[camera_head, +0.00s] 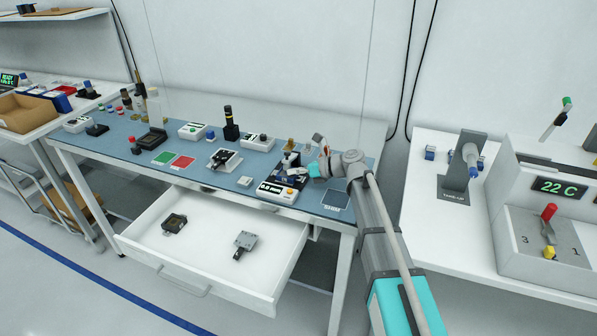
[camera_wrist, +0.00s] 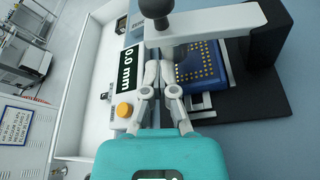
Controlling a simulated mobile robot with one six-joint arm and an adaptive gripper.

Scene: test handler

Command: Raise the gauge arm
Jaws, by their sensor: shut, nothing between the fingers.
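The gauge has a pale horizontal gauge arm (camera_wrist: 215,20) with a black ball knob (camera_wrist: 156,8) at its end, seen in the wrist view. The arm runs to a black post (camera_wrist: 268,40) on a dark base (camera_wrist: 255,103). A blue block with yellow dots (camera_wrist: 203,62) lies below the arm. A white readout box (camera_wrist: 128,75) beside it shows 0.0 mm and has an orange button. My gripper (camera_wrist: 159,68) is shut and empty, its fingertips just below the knob in the picture; contact is unclear. In the head view my gripper (camera_head: 304,170) is over the gauge, partly hiding it.
The blue-topped bench (camera_head: 215,185) holds several small devices left of the gauge. An open white drawer (camera_head: 205,245) juts out in front, with two small parts inside. A white table (camera_head: 425,190) with a lever fixture stands to the right.

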